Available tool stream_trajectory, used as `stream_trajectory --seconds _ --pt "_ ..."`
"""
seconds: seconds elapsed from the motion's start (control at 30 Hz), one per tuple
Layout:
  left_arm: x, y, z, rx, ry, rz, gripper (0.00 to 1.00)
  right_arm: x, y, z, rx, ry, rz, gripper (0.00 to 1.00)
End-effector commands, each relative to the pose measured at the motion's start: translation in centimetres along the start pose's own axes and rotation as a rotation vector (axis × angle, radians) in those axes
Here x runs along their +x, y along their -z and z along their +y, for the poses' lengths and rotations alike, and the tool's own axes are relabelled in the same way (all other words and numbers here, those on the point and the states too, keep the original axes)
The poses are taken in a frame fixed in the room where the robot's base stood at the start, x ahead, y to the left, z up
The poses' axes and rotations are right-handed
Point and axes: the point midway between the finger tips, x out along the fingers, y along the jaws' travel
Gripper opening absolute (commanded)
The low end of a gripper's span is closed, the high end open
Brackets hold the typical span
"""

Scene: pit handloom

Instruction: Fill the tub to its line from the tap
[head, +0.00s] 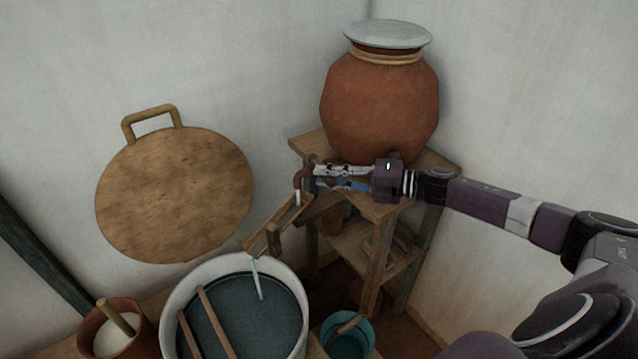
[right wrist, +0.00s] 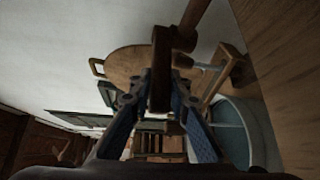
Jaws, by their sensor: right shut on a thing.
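A red clay jar (head: 380,105) with a pale lid stands on a wooden stand. A brown tap (head: 303,178) projects at its lower left. My right gripper (head: 318,177) is shut on the tap's handle (right wrist: 161,70), which shows between the fingers in the right wrist view (right wrist: 160,103). A pale stream falls from the tap into a sloping wooden chute (head: 278,226). Another stream (head: 257,281) runs from the chute's end into the large pale tub (head: 176,305). Dark bluish water (head: 262,318) stands in the tub. I cannot make out the fill line clearly. My left gripper is not in view.
Two wooden sticks (head: 217,325) slant across the tub. A clay pot (head: 92,327) with white contents stands to its left, a small teal bucket (head: 368,337) to its right. A round wooden lid (head: 175,195) is against the wall. The stand (head: 376,270) is in the corner.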

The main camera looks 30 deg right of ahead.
Motion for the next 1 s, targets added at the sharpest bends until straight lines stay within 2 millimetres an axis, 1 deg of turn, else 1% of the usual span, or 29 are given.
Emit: stream_trajectory --seconds 0.13,0.47,0.5,0.63,0.83,0.9,1.0 --pt "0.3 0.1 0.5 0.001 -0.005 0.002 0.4 -0.2 -0.1 -0.2 -0.002 0.001 0.009 0.0" --pt "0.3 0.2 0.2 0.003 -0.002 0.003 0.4 -0.2 -0.1 -0.1 -0.002 0.001 0.009 0.0" --pt "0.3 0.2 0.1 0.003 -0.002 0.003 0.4 -0.2 -0.1 -0.1 -0.002 0.001 0.009 0.21" --pt "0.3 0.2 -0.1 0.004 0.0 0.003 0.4 -0.2 -0.1 -0.1 -0.002 0.0 0.009 0.35" --pt "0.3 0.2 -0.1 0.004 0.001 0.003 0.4 -0.1 -0.1 -0.1 -0.002 -0.001 0.01 0.35" --pt "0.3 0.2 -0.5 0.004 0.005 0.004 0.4 -0.2 -0.1 -0.1 -0.002 0.0 0.01 0.35" --pt "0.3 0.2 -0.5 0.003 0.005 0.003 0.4 -0.6 -0.1 -0.1 -0.002 0.001 0.009 0.35"
